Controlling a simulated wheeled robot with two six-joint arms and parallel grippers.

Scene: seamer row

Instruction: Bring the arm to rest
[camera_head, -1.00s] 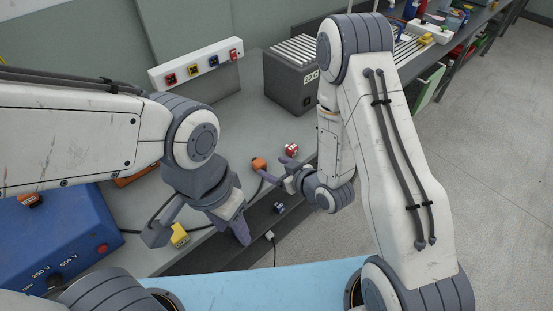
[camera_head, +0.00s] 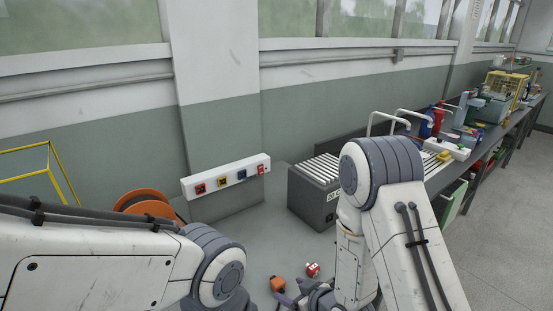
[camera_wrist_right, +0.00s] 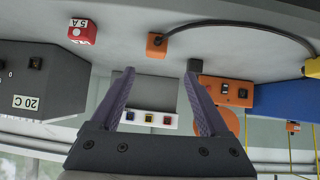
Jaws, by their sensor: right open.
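My right arm (camera_head: 395,240) comes in at the right of the head view, bent downward. Its gripper (camera_head: 300,300) is partly cut off at the bottom edge. In the right wrist view the right gripper (camera_wrist_right: 160,72) is open, with two purple-grey fingers apart and nothing held between them. My left arm (camera_head: 100,265) crosses the lower left of the head view; its gripper is below the frame.
A red block (camera_head: 313,270) and an orange block (camera_head: 278,284) lie on the bench near my right gripper. Behind are a white switch strip (camera_head: 226,179), a dark slatted box (camera_head: 312,195) and an orange reel (camera_head: 148,205). Floor at far right is clear.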

